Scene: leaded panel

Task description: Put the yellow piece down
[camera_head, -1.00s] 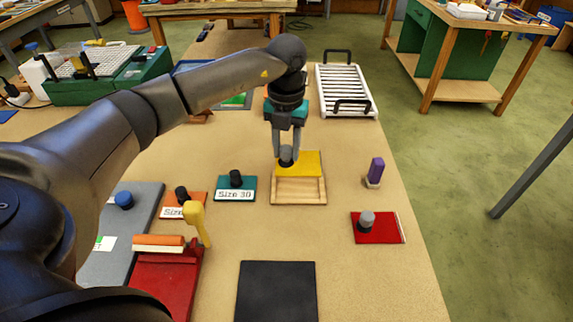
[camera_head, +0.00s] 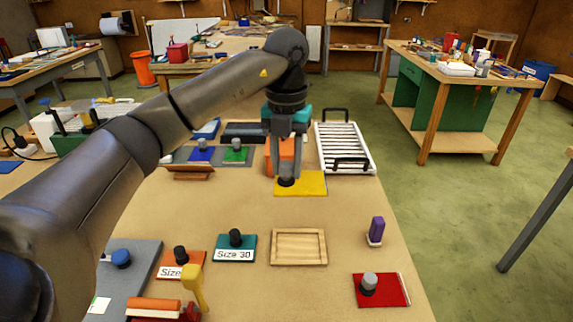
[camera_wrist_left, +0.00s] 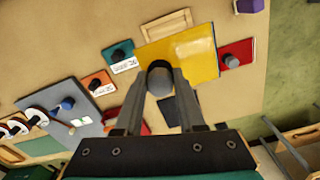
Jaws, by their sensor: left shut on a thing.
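The yellow piece (camera_head: 306,184) is a flat plate with a dark round knob (camera_head: 287,181). My left gripper (camera_head: 284,176) is shut on that knob from above. In the head view the piece shows just beyond the empty wooden frame tray (camera_head: 298,262) and does not overlap it. In the left wrist view the yellow piece (camera_wrist_left: 195,60) looks large and hangs above the table, hiding part of the wooden tray (camera_wrist_left: 168,21). My left gripper's fingers (camera_wrist_left: 160,78) reach to the knob there. My right gripper is not in view.
A teal plate (camera_head: 225,253) marked Size 30 and an orange plate (camera_head: 172,268) lie left of the tray. A red plate (camera_head: 392,291) and a purple block (camera_head: 376,229) are at the right. A white slatted rack (camera_head: 343,150) stands behind. Bare table (camera_head: 335,207) surrounds the tray.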

